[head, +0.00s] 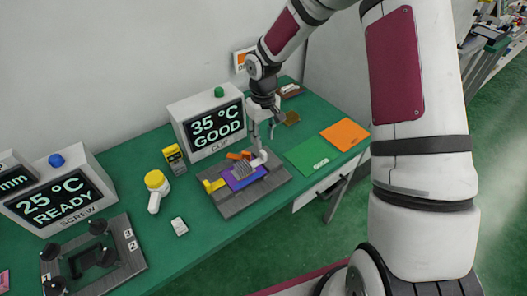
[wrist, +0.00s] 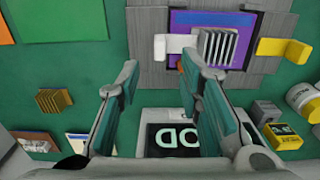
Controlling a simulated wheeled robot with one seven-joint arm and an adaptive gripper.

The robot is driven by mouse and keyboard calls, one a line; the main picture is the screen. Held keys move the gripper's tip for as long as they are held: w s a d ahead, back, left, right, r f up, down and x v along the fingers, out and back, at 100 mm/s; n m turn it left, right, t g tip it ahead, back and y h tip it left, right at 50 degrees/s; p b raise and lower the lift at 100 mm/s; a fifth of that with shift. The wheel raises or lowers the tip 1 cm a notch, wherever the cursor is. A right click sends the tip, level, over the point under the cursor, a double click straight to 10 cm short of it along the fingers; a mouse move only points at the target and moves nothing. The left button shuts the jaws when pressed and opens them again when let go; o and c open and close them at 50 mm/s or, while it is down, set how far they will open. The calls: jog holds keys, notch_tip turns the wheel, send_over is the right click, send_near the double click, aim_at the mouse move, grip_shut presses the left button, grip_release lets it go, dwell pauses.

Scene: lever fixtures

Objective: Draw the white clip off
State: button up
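The white clip (wrist: 175,44) sits at one side of the purple board (wrist: 240,20) on the grey fixture, beside the finned grey block. In the head view, the white clip (head: 259,159) is at the board's right, below my gripper (head: 264,130). In the wrist view, my gripper (wrist: 161,68) is open with nothing between its fingers. The white clip lies just beyond the fingertips, nearer the right finger. An orange clip (head: 238,155) is at the back and a yellow clip (head: 213,186) at the left. The right finger partly hides the orange one in the wrist view.
The station display (head: 215,128) reading "35 °C GOOD" stands behind the fixture (head: 240,205). Green (head: 306,157) and orange (head: 345,134) mats lie to the right. A yellow-topped device (head: 155,183) and a yellow box (head: 174,157) stand to the left.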

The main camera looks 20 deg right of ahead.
aim_at(263, 152)
notch_tip(263, 152, down, 8)
jog(key=shift+r+p, duration=0.1)
jog(key=shift+p, duration=0.2)
